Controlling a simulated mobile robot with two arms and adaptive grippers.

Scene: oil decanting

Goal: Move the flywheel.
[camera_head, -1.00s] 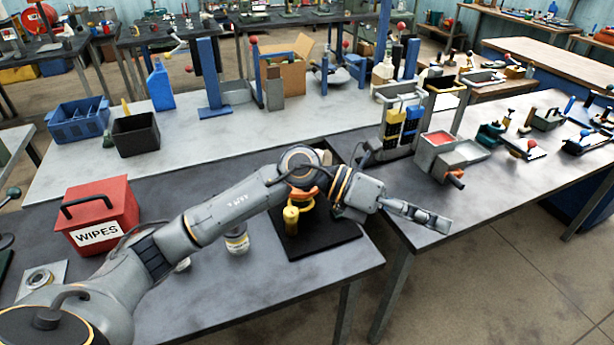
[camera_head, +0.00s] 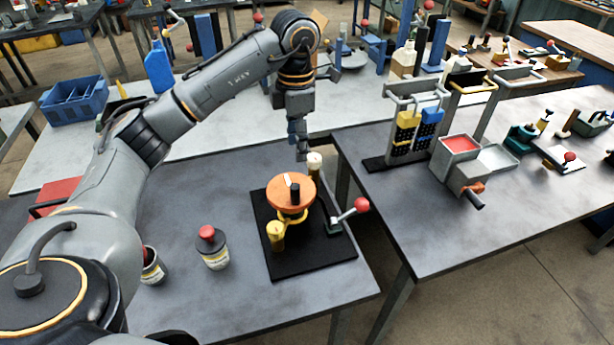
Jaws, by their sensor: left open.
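The flywheel appears to be the orange disc (camera_head: 276,200) with a dark and white piece on its top. It sits on a yellow stand on a black base plate (camera_head: 318,262) on the near table. A crank with a red knob (camera_head: 361,204) stands at its right, and a pale-topped post (camera_head: 315,163) is just behind it. My left gripper (camera_head: 302,155) points down, a little behind and above the disc, and is apart from it. It is open and seems empty; the finger gap is hard to see. My right gripper is not in view.
A red-topped jar (camera_head: 213,248) and another small jar (camera_head: 152,268) stand left of the base plate. A rack with yellow and blue parts (camera_head: 409,118) and red and grey trays (camera_head: 471,155) are on the right table. A gap separates the tables.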

